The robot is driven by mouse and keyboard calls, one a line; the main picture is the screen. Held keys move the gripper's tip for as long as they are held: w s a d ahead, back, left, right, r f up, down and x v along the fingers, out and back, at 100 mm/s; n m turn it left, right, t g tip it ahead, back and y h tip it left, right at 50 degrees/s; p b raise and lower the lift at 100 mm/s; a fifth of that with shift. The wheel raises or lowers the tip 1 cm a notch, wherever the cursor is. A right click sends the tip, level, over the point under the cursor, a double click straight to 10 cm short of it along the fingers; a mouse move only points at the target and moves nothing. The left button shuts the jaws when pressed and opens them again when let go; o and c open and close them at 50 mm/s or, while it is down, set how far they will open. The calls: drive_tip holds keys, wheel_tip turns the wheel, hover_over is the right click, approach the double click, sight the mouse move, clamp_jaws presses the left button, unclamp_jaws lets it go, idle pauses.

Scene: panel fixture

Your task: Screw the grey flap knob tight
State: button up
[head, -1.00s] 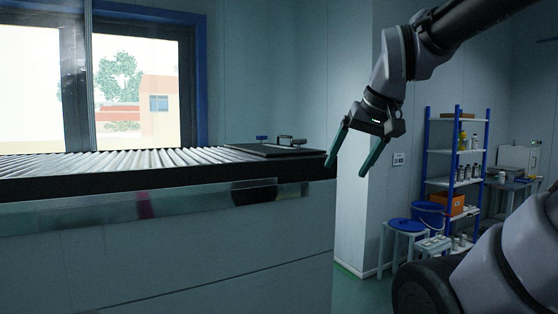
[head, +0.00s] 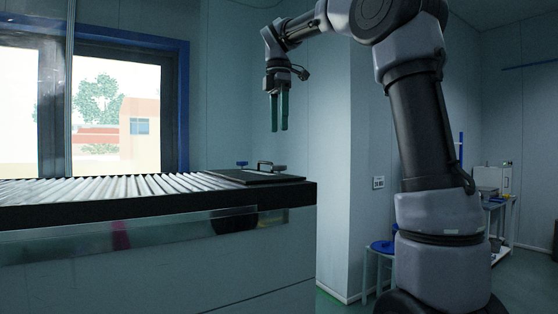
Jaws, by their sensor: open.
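My gripper (head: 279,129) hangs with its green fingers pointing down, above the right end of the counter. It is open and empty, with the fingers seen nearly edge-on. Below it, a flat dark panel (head: 240,178) lies on the counter's right end. A dark handle (head: 265,165) and a small blue knob (head: 242,164) stand up from the panel. A small greyish piece (head: 281,168) sits by the handle; I cannot tell whether it is the grey flap knob. The fingertips are clear of all these parts.
The counter (head: 150,258) carries a bed of ribbed rollers (head: 110,188) to the left of the panel. A window is behind it. A wall corner stands right of the counter. A blue-topped stool (head: 383,247) and a bench (head: 505,205) are farther right, partly behind my arm.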

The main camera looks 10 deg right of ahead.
sight(279, 170)
wheel_tip(279, 170, down, 10)
drive_tip(key=shift+f, duration=0.2)
drive_tip(key=shift+c, duration=0.3)
clamp_jaws()
